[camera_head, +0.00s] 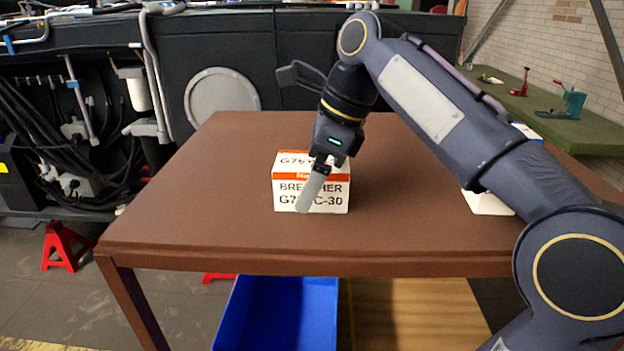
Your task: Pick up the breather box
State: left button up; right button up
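The breather box (290,190) is a white carton with an orange band and black "BREATHER" lettering. It stands upright on the brown table (200,215), near the middle. My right gripper (311,190) reaches in from the right and points down at the box. One pale finger shows in front of the box's front face and covers part of the lettering. The other finger is not clearly seen, so I cannot tell how far apart they are or whether they touch the box. My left gripper is not in view.
Another white box (487,203) stands at the table's right, partly hidden by my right arm. A blue bin (275,315) is below the table's front edge. The dark harvester chassis (250,60) stands behind. The table's left side is clear.

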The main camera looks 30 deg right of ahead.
jog(key=shift+w+a+f, duration=0.15)
jog(key=shift+a+f, duration=0.05)
jog(key=shift+f, duration=0.3)
jog(key=shift+f, duration=0.15)
jog(key=shift+c, duration=0.4)
jog(key=c, duration=1.1)
